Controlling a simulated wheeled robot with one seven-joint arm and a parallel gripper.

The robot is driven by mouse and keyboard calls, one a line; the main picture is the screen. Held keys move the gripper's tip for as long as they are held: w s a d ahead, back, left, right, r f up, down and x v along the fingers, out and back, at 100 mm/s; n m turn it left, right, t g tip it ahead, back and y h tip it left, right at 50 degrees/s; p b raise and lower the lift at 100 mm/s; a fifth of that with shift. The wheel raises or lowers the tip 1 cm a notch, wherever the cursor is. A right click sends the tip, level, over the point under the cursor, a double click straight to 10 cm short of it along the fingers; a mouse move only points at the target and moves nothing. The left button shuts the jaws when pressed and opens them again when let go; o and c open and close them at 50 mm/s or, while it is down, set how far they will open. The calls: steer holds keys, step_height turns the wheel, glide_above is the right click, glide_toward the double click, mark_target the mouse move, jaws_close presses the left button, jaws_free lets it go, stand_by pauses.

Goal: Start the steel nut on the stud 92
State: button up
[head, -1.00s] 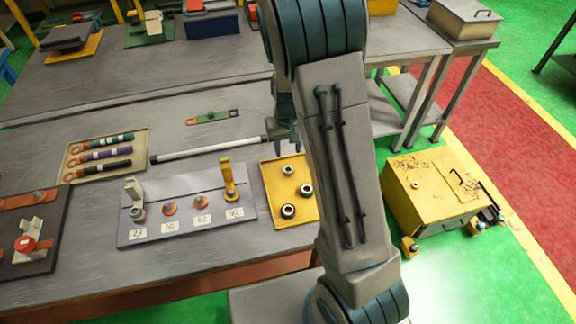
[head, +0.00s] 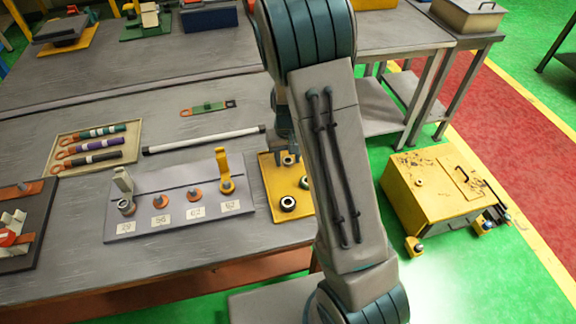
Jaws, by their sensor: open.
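The grey terminal block (head: 180,222) has a row of studs with number cards. The rightmost stud (head: 227,186), whose small card seems to read 92, has a copper-coloured base and an upright yellow lug (head: 222,162) beside it. A yellow tray (head: 270,190) right of the block holds nuts: a far one (head: 290,160), a near one (head: 288,203) and one at the right (head: 305,183), partly covered by my arm. I cannot tell which metal each is. My gripper (head: 286,157) is open, fingers down at the far nut; contact is unclear.
A grey-white rod (head: 205,140) lies behind the block. A beige tray (head: 62,138) with several coloured cables is at the left, and a green strip (head: 207,109) lies farther back. A dark board (head: 35,225) is at the left edge. The front bench strip is clear.

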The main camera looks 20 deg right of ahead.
steer(key=shift+c, duration=0.3)
steer(key=c, duration=0.7)
steer(key=shift+o, duration=0.2)
step_height(320, 180, up, 9)
steer(key=p, duration=0.6)
steer(key=shift+p, duration=0.3)
